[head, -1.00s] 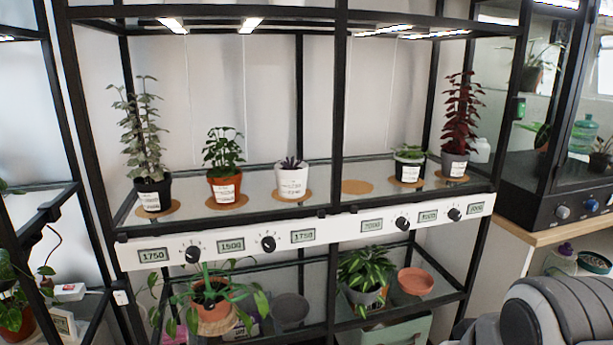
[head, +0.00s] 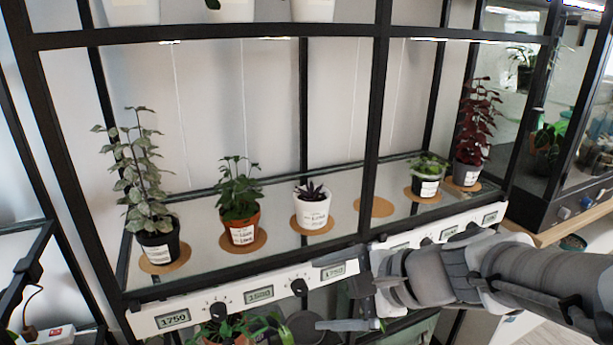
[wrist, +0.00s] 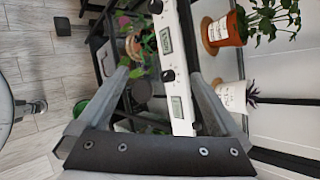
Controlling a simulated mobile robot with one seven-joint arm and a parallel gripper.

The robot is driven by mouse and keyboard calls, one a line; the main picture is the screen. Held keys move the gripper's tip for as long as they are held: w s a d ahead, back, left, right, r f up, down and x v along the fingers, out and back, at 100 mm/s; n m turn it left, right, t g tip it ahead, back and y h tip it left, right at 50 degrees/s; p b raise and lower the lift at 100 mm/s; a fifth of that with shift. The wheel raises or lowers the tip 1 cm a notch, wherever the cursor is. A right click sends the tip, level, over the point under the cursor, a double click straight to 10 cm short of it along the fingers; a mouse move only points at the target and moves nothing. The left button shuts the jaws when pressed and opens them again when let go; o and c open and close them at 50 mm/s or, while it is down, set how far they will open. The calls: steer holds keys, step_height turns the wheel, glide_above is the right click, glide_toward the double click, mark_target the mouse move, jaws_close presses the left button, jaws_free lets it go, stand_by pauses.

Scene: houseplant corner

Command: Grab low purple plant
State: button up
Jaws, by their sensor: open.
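The low purple plant (head: 310,191) grows in a white labelled pot (head: 312,214). The pot stands upright on a round cork mat on the glass shelf, third from the left in the head view. In the wrist view the white pot (wrist: 231,97) lies to the right of my fingers, with purple leaves (wrist: 252,96) partly showing. My gripper (head: 343,306) is open and empty in front of the shelf's control strip, lower than the pot and apart from it. Its two fingers (wrist: 158,76) frame the strip in the wrist view.
A terracotta-potted plant (head: 240,222) stands left of the purple one, and a tall pale plant (head: 156,240) further left. An empty cork mat (head: 376,207), a small green plant (head: 427,184) and a tall red plant (head: 471,168) are to the right. A black post (head: 375,120) rises right of the pot.

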mark_target(312, 208)
steer(key=w+d+r+m+t+h+p, duration=0.1)
steer(key=w+d+r+m+t+p, duration=0.15)
steer(key=w+m, duration=0.45)
steer(key=w+d+r+m+t+p, duration=0.25)
steer(key=w+d+m, duration=0.2)
steer(key=m, duration=0.35)
steer(key=shift+t, duration=0.3)
steer(key=b+x, duration=0.2)
steer(key=x, duration=1.5)
steer(key=shift+w+a+b, duration=0.2)
steer(key=shift+w+b, duration=0.1)
steer(key=shift+w, duration=0.05)
steer(key=shift+c, duration=0.2)
steer(key=c, duration=1.2)
steer(key=shift+c, duration=0.4)
steer(key=shift+r, duration=0.1)
